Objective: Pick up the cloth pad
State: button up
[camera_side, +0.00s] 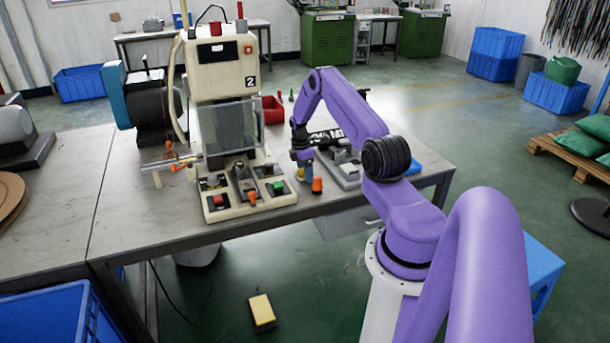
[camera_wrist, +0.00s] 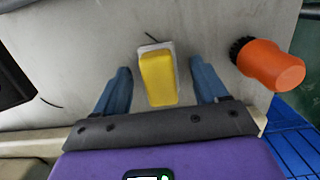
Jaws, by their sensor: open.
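A yellow block-shaped pad with a pale grey-white layer under it, which I take as the cloth pad (camera_wrist: 158,78), lies on the grey tabletop in the wrist view. My gripper (camera_wrist: 159,66) is open, with one blue finger on each side of the pad and a visible gap to both. The pad's near end reaches close to the dark gripper body. In the side view my gripper (camera_side: 304,168) points down over the table, near its front edge. A small bit of yellow shows beside the fingers there, and the rest of the pad is hidden.
A cream machine (camera_side: 225,110) with a button base stands left. A grey fixture (camera_side: 345,167) is right.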

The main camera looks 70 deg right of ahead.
jog(key=c, duration=1.2)
jog(key=shift+r, duration=0.5)
notch_tip(320, 180, up, 2)
jog(key=shift+r, duration=0.2)
jog(key=s+a+r, duration=0.9)
jog(key=a+r, duration=0.1)
jog(key=w+a+r+m, duration=0.1)
jog(key=w+a+m, duration=0.1)
jog(key=a, duration=0.9)
jog(key=w+a+r+m, duration=0.1)
jog(key=a+m, duration=0.3)
jog(key=a, duration=0.8)
jog(key=w+a+r+m+y, duration=0.1)
jog(key=w+a+r+m, duration=0.1)
jog(key=a, duration=0.9)
jog(key=shift+w+a+m, duration=0.4)
jog(key=shift+w+m, duration=0.1)
